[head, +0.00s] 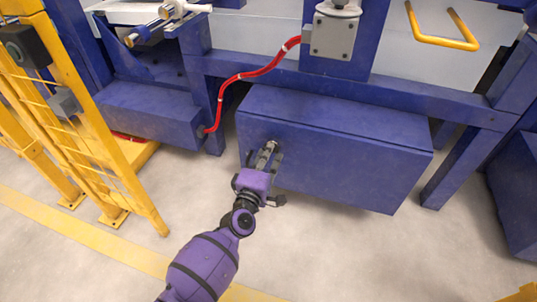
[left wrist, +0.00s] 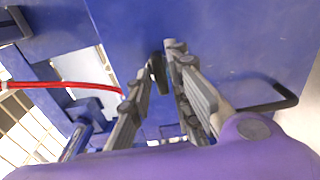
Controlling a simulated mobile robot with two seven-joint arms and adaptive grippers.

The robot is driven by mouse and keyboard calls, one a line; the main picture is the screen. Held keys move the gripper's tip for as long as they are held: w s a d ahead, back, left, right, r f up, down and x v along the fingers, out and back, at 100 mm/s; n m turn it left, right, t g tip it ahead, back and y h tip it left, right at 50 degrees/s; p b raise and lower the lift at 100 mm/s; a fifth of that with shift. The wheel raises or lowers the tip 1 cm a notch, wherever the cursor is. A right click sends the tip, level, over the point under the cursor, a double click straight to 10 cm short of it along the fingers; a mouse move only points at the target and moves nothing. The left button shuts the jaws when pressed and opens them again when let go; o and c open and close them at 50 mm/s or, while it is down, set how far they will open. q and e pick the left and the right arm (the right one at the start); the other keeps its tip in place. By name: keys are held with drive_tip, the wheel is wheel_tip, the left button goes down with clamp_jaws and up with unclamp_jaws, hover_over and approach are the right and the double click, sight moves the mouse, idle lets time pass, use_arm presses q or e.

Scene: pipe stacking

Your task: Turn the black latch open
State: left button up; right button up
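The small black latch (left wrist: 158,72) is on the front face of a large blue box (head: 340,155). In the left wrist view it lies between the tips of my left gripper (left wrist: 160,62). In the head view my left gripper (head: 268,158) reaches up to the upper left part of the box front and largely hides the latch. Its two fingers stand apart, one on each side of the latch. Whether either finger touches it I cannot tell. My right gripper is not in view.
A black bent bar (left wrist: 284,98) shows at the right in the left wrist view. A red cable (head: 245,76) runs above and left of the box. A yellow fence (head: 85,120) stands at the left. The grey floor (head: 350,255) before the box is clear.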

use_arm(q)
clamp_jaws()
drive_tip(key=shift+m, duration=0.4)
drive_tip(key=shift+m+p, duration=2.65)
drive_tip(key=shift+m, duration=6.05)
